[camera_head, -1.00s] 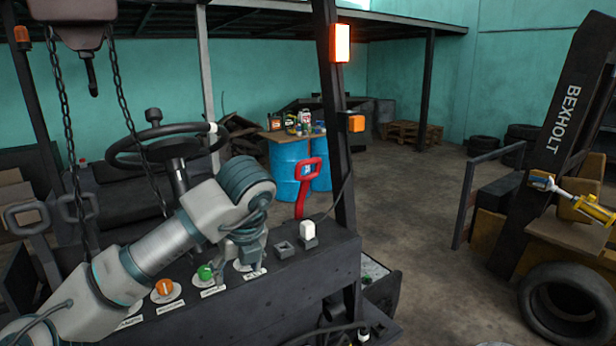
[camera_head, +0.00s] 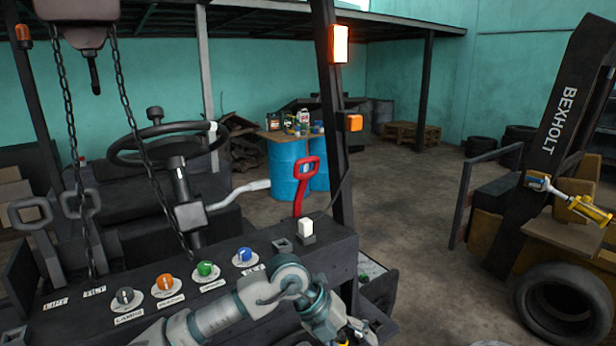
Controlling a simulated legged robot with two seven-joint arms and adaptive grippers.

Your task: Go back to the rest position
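My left arm comes in at the bottom of the head view, left of centre, and bends down at the front edge of the dark control panel (camera_head: 135,265). My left gripper (camera_head: 352,336) is at the bottom edge, partly cut off, below and in front of the panel's right end. Its fingers are too small and cut off to tell whether it is open. The grey knob (camera_head: 124,296), orange knob (camera_head: 165,282), green knob (camera_head: 205,268) and blue knob (camera_head: 244,254) are uncovered. My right gripper is out of view.
A red lever handle (camera_head: 306,180) and a white switch (camera_head: 306,229) stand near the dark post (camera_head: 334,130). A steering wheel (camera_head: 160,145) and hanging chains are at left. Blue barrels (camera_head: 288,165) stand behind. Open floor (camera_head: 420,200) lies to the right, before another forklift (camera_head: 560,230).

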